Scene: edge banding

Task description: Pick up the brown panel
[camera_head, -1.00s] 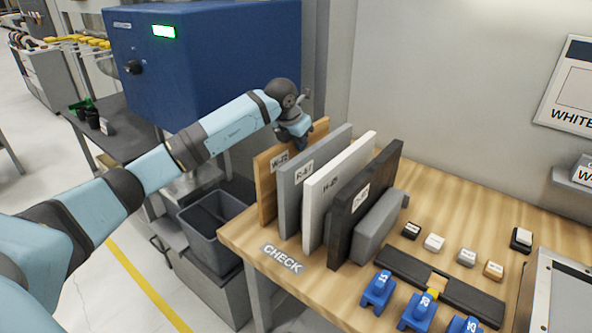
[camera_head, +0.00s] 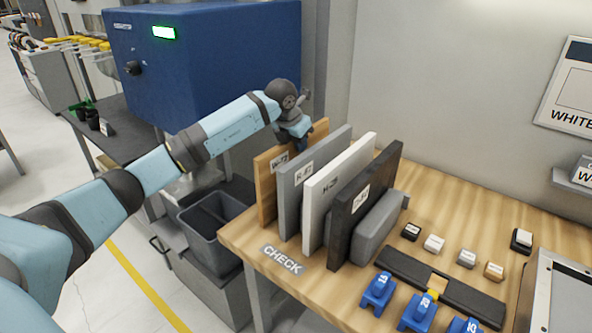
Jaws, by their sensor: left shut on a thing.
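The brown panel (camera_head: 266,193) stands upright at the left end of a row of panels on the wooden table, with a white label near its top. My left gripper (camera_head: 299,146) reaches down onto the panel's top edge from above and is shut on it. The fingertips are small and partly hidden by the wrist and the grey panel. The panel's base still appears to be at the table. My right gripper is not in view.
A grey panel (camera_head: 289,205), a white panel (camera_head: 313,213) and a black panel (camera_head: 343,229) stand close to the right. A dark bin (camera_head: 214,247) is on the left. Blue clamps (camera_head: 378,291) and small blocks lie at the right.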

